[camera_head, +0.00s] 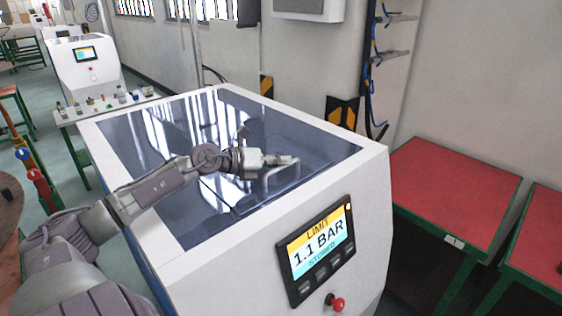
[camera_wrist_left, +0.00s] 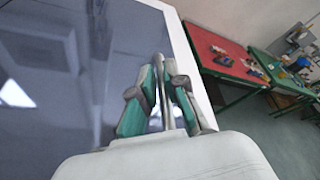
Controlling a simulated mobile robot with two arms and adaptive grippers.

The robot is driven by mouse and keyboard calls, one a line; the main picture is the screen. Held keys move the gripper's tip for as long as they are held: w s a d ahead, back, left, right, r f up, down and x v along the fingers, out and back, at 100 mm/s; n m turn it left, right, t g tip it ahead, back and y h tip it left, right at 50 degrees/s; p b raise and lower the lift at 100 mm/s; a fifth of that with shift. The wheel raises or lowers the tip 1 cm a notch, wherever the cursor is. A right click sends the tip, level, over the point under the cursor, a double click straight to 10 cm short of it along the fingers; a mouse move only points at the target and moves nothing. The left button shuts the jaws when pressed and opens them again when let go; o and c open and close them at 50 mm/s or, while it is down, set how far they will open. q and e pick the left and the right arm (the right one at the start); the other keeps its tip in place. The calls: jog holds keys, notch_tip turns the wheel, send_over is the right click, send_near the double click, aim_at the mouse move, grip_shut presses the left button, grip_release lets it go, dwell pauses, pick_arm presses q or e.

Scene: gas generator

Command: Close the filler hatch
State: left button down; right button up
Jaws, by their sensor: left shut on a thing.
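The filler hatch (camera_head: 325,152) is a dark, glossy panel in the top of the white machine. In the head view it looks about level with the white frame; I cannot tell whether a small gap stays at its edge. A pale bar handle (camera_head: 284,174) stands on the panel. My left gripper (camera_head: 285,160) reaches over the panel from the left and is shut on the handle. In the left wrist view the green-padded fingers (camera_wrist_left: 163,80) lie on both sides of the thin metal handle (camera_wrist_left: 159,68). My right gripper is in neither view.
The machine's front has a screen (camera_head: 318,246) reading "LIMIT 1.1 BAR" and a red knob (camera_head: 337,304). Red-topped tables (camera_head: 455,195) stand at the right by the wall. A bench with small bottles (camera_head: 105,103) is behind at the left.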

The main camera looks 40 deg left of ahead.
pick_arm(q)
jog(key=shift+d+r, duration=0.15)
jog(key=shift+r, duration=0.05)
jog(key=shift+d+f, duration=0.15)
jog(key=shift+f, duration=0.55)
jog(key=shift+s+d+f+b, duration=0.2)
jog(key=shift+s+f+b, duration=0.1)
jog(key=shift+f, duration=0.25)
jog(key=c, duration=1.4)
grip_release()
jog(key=shift+w+d+f, duration=0.1)
jog(key=shift+o, duration=1)
jog(key=shift+d, duration=0.1)
jog(key=shift+w+r, duration=0.15)
jog(key=shift+r, duration=0.05)
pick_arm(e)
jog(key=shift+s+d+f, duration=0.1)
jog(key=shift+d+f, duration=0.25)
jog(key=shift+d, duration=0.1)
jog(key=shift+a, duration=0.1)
